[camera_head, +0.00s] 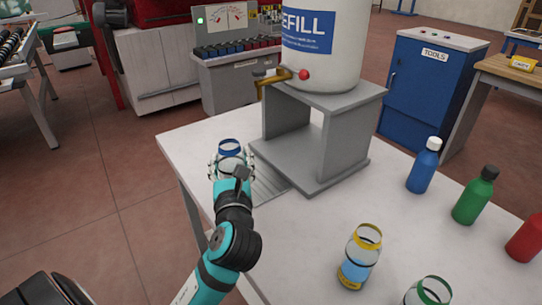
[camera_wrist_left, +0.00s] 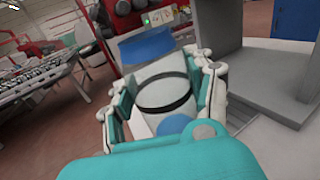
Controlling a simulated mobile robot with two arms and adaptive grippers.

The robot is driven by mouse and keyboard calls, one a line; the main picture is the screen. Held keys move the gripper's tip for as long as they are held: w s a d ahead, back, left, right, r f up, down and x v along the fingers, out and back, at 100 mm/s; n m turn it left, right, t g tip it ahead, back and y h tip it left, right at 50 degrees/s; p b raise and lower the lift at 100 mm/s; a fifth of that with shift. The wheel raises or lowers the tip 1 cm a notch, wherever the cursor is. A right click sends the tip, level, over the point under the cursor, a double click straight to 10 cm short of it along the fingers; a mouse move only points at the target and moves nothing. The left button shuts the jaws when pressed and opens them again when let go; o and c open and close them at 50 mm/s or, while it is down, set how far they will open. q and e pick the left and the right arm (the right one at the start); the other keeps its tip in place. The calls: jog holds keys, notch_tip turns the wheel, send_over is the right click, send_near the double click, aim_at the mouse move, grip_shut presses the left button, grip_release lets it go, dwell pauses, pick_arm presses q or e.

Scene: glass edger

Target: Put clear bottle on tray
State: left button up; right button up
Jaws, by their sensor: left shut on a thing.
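A clear bottle with a blue rim (camera_head: 229,147) stands upright at the table's left part, beside the grey stand. My left gripper (camera_head: 231,168) is shut around its body. In the left wrist view the blue rim of the clear bottle (camera_wrist_left: 146,47) shows above the fingers of my left gripper (camera_wrist_left: 165,92), with a dark ring around the body. A flat grey ribbed tray (camera_head: 272,186) lies at the foot of the stand, just right of the gripper, partly hidden by it. Whether the bottle's base touches the table or tray is hidden. My right gripper is not in view.
A white refill tank (camera_head: 322,65) with a brass tap (camera_head: 272,79) sits on the grey stand (camera_head: 340,140). Clear bottles with yellow (camera_head: 360,258) and green (camera_head: 428,291) rims stand at the front. Blue (camera_head: 423,168), green (camera_head: 474,197) and red (camera_head: 526,238) bottles stand at right.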

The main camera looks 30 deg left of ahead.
pick_arm(q)
jog(key=w+a+f, duration=0.1)
jog(key=w+f, duration=0.1)
jog(key=w, duration=0.5)
jog(key=w+a+f, duration=0.1)
jog(key=w+f, duration=0.2)
jog(key=w, duration=0.4)
jog(key=shift+w+b, duration=0.35)
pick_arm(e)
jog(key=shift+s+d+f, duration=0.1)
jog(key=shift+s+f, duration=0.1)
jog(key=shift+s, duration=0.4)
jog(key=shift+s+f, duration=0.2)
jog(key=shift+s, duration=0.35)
pick_arm(q)
jog(key=o, duration=1.2)
jog(key=shift+f, duration=0.1)
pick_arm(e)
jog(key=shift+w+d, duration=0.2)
